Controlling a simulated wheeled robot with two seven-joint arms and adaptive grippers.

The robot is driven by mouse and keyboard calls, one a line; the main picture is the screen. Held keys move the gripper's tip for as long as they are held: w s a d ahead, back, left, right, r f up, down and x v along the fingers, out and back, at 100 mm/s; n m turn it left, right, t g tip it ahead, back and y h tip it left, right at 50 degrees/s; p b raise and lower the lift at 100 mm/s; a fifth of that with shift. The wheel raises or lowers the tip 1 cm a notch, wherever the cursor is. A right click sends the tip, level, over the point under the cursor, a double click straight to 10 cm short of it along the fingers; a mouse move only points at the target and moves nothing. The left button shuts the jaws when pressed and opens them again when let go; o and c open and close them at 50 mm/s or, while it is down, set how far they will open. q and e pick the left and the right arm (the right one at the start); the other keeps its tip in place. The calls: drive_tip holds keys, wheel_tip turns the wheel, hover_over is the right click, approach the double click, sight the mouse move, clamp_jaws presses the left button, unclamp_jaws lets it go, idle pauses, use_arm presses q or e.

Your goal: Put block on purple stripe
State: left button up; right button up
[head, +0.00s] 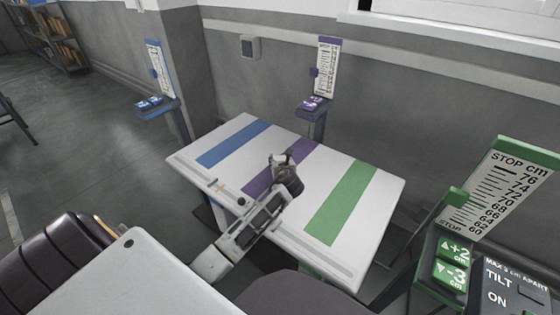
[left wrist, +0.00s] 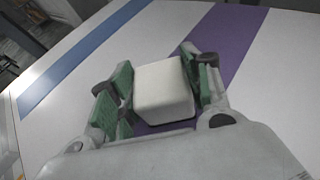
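A white block (left wrist: 165,92) sits between the green-padded fingers of my left gripper (left wrist: 163,88) in the left wrist view. The pads lie close against its two sides, and the gripper looks shut on it. The purple stripe (left wrist: 226,38) runs behind and beneath the block in that view. In the head view my left gripper (head: 280,162) is over the middle of the white table, above the purple stripe (head: 257,183), with the light block (head: 279,158) at its tips. I cannot tell whether the block touches the table. My right gripper is not in view.
The white table (head: 222,177) also has a blue stripe (head: 234,144) and a green stripe (head: 341,203), both bare. Blue (head: 155,104), purple (head: 312,104) and green (head: 452,262) control posts with height scales stand around it. A tilt panel (head: 515,290) is at the lower right.

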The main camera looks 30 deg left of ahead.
use_arm(q)
drive_tip(key=o, duration=0.4)
drive_tip(key=shift+r, duration=0.1)
